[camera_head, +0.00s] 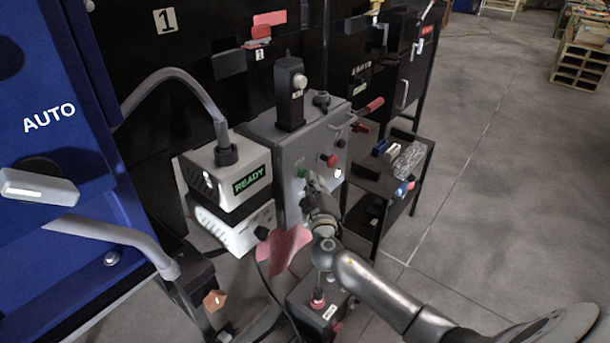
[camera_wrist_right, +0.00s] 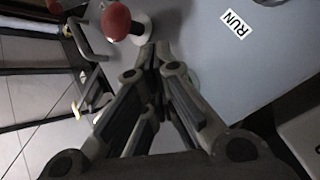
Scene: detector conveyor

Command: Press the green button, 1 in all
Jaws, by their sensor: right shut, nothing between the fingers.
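The grey control box (camera_head: 262,127) stands in the middle of the head view. The green button (camera_head: 301,172) is on its front face, low and left of a red mushroom button (camera_head: 328,160). My right gripper (camera_head: 313,183) is shut and empty, with its tips close to the green button. I cannot tell whether they touch it. In the right wrist view my shut fingers (camera_wrist_right: 156,50) point at the grey panel (camera_wrist_right: 200,35). They hide most of what lies behind them; only a pale round edge shows beside them. My left gripper is not in view.
The red mushroom button also shows in the wrist view (camera_wrist_right: 117,21), near my fingertips, with a RUN label (camera_wrist_right: 235,24) to the right. A white READY unit (camera_head: 222,172) is left of the box. A black cart (camera_head: 378,190) stands right. Open floor (camera_head: 500,180) lies beyond.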

